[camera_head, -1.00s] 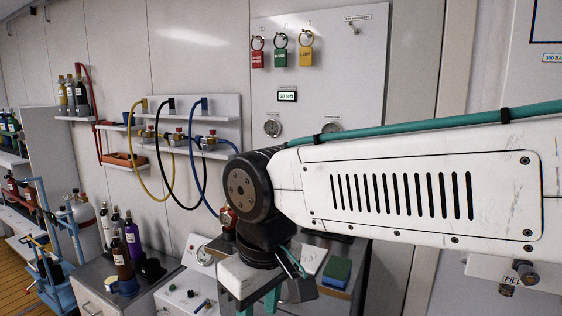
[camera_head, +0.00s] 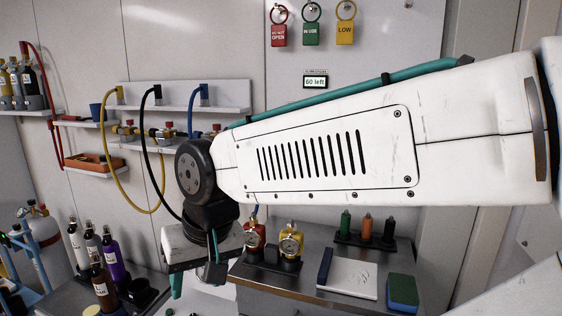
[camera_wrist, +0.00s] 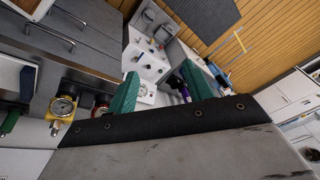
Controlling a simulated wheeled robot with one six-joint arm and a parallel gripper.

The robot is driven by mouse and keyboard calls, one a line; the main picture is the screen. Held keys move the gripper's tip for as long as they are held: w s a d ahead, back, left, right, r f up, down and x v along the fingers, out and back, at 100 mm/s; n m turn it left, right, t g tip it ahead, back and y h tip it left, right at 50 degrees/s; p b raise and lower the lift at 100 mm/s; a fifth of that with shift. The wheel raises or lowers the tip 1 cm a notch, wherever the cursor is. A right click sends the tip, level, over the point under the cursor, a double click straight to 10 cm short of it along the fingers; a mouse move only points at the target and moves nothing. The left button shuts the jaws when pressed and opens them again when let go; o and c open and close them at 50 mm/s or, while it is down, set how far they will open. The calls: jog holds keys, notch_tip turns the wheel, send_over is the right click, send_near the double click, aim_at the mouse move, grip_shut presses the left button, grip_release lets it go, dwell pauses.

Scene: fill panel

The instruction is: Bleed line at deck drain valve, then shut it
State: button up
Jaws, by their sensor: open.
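My gripper (camera_head: 195,285) points down below the wrist at the lower left of the head view, and one green finger shows clearly. In the wrist view, both green fingers of my gripper (camera_wrist: 160,75) are spread apart with nothing held between them. A white sloped console (camera_wrist: 150,62) with small dark knobs lies beyond the fingertips there. Only a sliver of white surface shows below my gripper in the head view. I cannot tell which knob or fitting is the deck drain valve; it may be hidden by my wrist.
A red gauge (camera_head: 254,238) and a yellow gauge (camera_head: 291,243) stand on the grey bench (camera_head: 275,281). A sponge (camera_head: 403,291) lies at its right. Bottles, including a purple one (camera_head: 114,262), stand at left. Yellow, black and blue hoses hang from the wall shelf (camera_head: 225,95).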

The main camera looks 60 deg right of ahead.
jog(key=w+d+r+m+t+h, duration=0.1)
jog(key=w+d+m+t, duration=0.25)
jog(key=w+m, duration=0.35)
jog(key=w+d+m+t+h, duration=0.1)
jog(key=w+d+m+t, duration=0.1)
jog(key=w+d+m, duration=0.4)
jog(key=w+d+r+m+t+h, duration=0.2)
jog(key=w+d+m+h, duration=0.25)
jog(key=d+m, duration=0.5)
jog(key=s+d+m+g+h, duration=0.1)
jog(key=d+m+h, duration=0.2)
jog(key=d+m, duration=0.3)
jog(key=s+d+r+m+g+h, duration=0.1)
jog(key=s+d+m+g+h, duration=0.1)
jog(key=d+m+h, duration=0.2)
jog(key=s+d+r+m+g+h, duration=0.1)
jog(key=d+m+h, duration=0.3)
jog(key=d+m, duration=0.6)
jog(key=s+d+g, duration=0.1)
jog(key=d, duration=0.5)
jog(key=shift+s+d, duration=0.25)
jog(key=shift+d, duration=0.15)
jog(key=shift+r+m, duration=0.1)
jog(key=shift+m, duration=0.15)
jog(key=c, duration=1)
